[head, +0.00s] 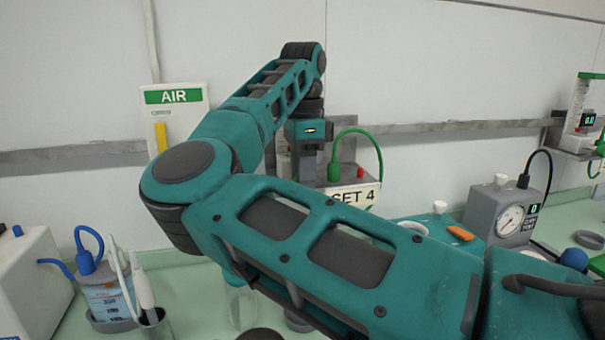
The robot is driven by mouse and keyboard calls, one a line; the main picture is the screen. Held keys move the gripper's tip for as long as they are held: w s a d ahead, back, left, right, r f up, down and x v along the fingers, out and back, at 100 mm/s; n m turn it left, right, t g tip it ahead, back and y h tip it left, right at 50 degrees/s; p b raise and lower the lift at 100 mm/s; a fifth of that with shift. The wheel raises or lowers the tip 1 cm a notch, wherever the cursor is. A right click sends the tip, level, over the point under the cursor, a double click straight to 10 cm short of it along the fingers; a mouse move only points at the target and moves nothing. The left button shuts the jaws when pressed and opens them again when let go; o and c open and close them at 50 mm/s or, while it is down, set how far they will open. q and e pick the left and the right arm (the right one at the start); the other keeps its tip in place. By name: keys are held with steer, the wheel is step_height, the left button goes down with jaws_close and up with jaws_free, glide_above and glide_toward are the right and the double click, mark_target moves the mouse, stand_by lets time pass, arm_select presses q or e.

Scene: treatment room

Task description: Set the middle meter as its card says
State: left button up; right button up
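The middle meter (345,155) is a grey unit on the wall rail with a green hose and a red part on its right side. My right arm comes in from the lower right, bends at the far left and reaches back to the meter. My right gripper (306,152) points down in front of the meter's left part and hides it. Its fingers are too dark and overlapped to show whether they are open or touching anything. The meter's scale and knob cannot be made out. My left gripper is not in view.
An AIR panel (175,115) with a yellow tube is on the wall at left. Another meter (585,125) is on the rail at far right. A gauge box (508,215), a bottle with a blue hose (105,295) and a white device (30,285) stand on the green counter (195,290).

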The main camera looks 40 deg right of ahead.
steer(key=shift+c, duration=0.5)
steer(key=shift+f, duration=0.1)
jaws_close()
steer(key=shift+f, duration=0.1)
